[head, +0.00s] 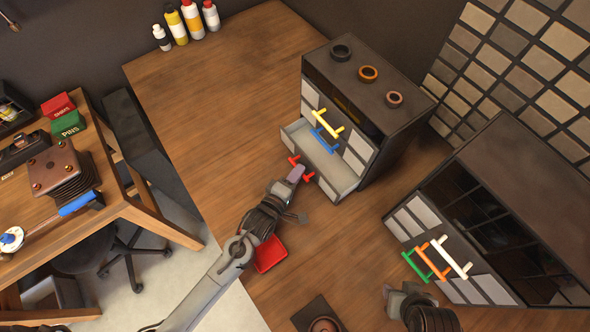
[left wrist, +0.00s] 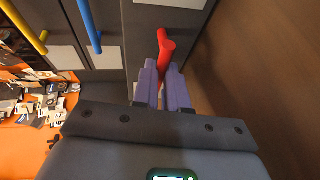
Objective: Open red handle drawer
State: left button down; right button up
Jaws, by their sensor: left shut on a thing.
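The dark cabinet (head: 400,110) stands on the wooden table with yellow (head: 327,122), blue (head: 324,140) and red handles on its front. The red handle (head: 308,176) is on the lowest drawer (head: 337,176), which stands out from the cabinet with its pale, empty-looking inside showing. My left gripper (head: 296,174) is shut on the red handle. In the left wrist view the purple fingers of the left gripper (left wrist: 165,88) sit on both sides of the red handle (left wrist: 165,52). My right gripper (head: 394,290) is at the bottom right, away from this cabinet; its jaws are unclear.
A second cabinet (head: 520,195) with green, orange and white handles stands at the right. A red tray (head: 270,254) lies beside my left arm. Rings (head: 368,74) lie on the first cabinet. Bottles (head: 192,19) stand at the back. The table's left part is clear.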

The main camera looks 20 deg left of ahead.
pick_arm(q)
jog(key=c, duration=1.2)
grip_release()
jog(key=shift+o, duration=0.2)
jog(key=v, duration=1)
jog(key=shift+s+a+r, duration=0.1)
jog(key=shift+s+r, duration=0.05)
jog(key=shift+s, duration=0.2)
